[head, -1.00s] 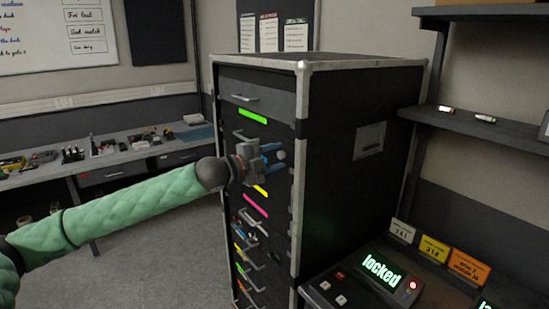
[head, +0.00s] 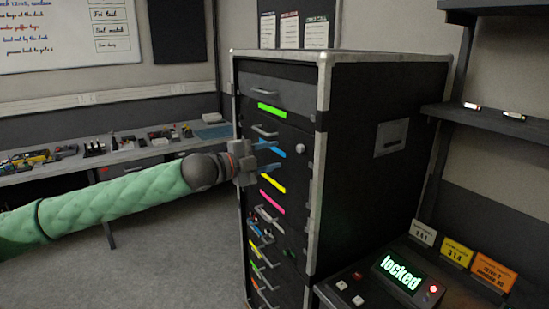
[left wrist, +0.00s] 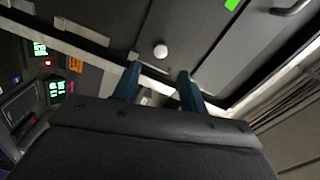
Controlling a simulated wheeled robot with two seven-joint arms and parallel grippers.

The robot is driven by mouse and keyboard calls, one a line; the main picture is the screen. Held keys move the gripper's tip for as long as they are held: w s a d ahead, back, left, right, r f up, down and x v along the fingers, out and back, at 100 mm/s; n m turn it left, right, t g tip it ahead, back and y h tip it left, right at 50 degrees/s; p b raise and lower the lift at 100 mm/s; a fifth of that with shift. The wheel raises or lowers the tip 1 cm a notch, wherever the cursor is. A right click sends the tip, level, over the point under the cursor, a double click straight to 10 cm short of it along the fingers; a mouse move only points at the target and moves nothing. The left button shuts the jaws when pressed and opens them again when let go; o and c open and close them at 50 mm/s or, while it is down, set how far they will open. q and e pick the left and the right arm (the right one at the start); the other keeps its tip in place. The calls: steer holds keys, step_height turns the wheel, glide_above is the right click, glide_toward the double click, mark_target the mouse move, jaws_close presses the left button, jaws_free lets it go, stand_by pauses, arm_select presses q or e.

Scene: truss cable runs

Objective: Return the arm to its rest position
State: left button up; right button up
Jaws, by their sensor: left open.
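My left gripper (head: 268,157) is at the end of the green padded left arm (head: 120,197), in front of the black drawer cabinet (head: 372,200). Its two blue fingers are apart with nothing visible between them. In the left wrist view the fingers (left wrist: 158,88) are also spread, with the cabinet front beyond them. A round white knob (head: 300,148) on the cabinet front is just right of the fingertips; it also shows in the left wrist view (left wrist: 160,51). Whether the fingers touch the cabinet cannot be told. My right gripper is in no frame.
A console (head: 375,285) with a lit "locked" display (head: 401,272) stands right of the cabinet. A shelf (head: 490,120) hangs at the right. A workbench (head: 110,158) with tools runs along the left wall. Grey floor (head: 180,265) is open below the arm.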

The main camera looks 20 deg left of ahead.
stand_by(0.4)
arm_select(q)
steer(key=w+d+f+n+y, duration=0.1)
steer(key=w+d+f+n, duration=0.1)
steer(key=f, duration=0.4)
steer(key=w+d+f+n+y, duration=0.1)
steer(key=w+f, duration=0.1)
steer(key=f, duration=0.4)
steer(key=s+d+f+n+g+y, duration=0.25)
steer(key=f+n, duration=0.25)
steer(key=f, duration=1.3)
steer(key=s+d+f+n+g+y, duration=0.15)
steer(key=s+f+n, duration=0.25)
steer(key=f, duration=1.5)
steer(key=s+d+f+n+g+y, duration=0.1)
steer(key=s+f+n+g+y, duration=0.15)
steer(key=s+f, duration=0.75)
steer(key=s+f+n+g+y, duration=0.1)
steer(key=s+f+n, duration=0.2)
steer(key=s+f, duration=0.65)
steer(key=s+d+f+n+g, duration=0.1)
steer(key=s+f+g, duration=0.1)
steer(key=s+f, duration=0.6)
steer(key=s+d+f+n+g, duration=0.1)
steer(key=s+f+n+g, duration=0.1)
steer(key=s+f, duration=0.7)
steer(key=s+g+y, duration=0.1)
steer(key=s, duration=0.4)
steer(key=shift+s+d, duration=0.3)
steer(key=shift+d, duration=0.05)
